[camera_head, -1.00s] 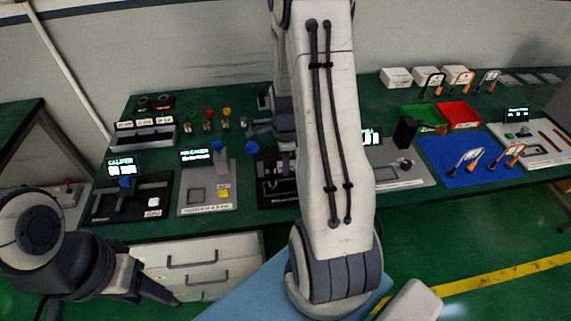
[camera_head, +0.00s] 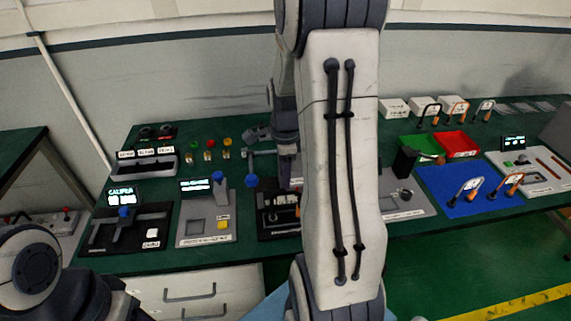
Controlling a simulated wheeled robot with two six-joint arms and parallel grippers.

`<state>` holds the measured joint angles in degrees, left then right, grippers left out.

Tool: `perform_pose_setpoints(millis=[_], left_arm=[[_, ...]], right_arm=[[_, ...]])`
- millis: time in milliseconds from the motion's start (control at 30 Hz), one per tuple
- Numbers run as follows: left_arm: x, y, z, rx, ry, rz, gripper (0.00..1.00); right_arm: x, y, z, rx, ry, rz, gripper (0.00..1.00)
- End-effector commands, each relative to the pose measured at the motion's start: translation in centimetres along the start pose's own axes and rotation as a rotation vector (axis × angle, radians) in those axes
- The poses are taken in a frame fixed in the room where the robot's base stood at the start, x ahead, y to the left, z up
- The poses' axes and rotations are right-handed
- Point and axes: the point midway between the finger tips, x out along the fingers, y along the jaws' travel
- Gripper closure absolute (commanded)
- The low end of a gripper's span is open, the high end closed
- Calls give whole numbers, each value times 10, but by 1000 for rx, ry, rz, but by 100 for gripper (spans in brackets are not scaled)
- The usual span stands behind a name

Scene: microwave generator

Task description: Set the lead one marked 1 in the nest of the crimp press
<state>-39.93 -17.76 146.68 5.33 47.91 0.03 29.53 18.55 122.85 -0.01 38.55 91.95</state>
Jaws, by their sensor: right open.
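Red (camera_head: 457,145) and green (camera_head: 418,144) trays lie behind the mat. More looped leads (camera_head: 457,109) stand near white boxes (camera_head: 394,107) at the back. Stations with lit displays flank the middle, one grey (camera_head: 206,230) and one black (camera_head: 115,238) on the left.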

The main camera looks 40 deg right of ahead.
Motion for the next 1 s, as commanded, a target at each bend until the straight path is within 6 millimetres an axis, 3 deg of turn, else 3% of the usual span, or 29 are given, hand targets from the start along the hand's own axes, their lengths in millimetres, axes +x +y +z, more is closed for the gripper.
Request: perform_pose_setpoints(millis=[100, 300, 1000], left_arm=[[2, 0, 0, 0, 0, 0, 50], [2, 0, 0, 0, 0, 0, 50], [2, 0, 0, 0, 0, 0, 50]], right_arm=[[-21, -1, 0, 0, 0, -3, 57], [-39, 0, 0, 0, 0, -1, 57], [-41, 0, 0, -1, 0, 1, 57]])
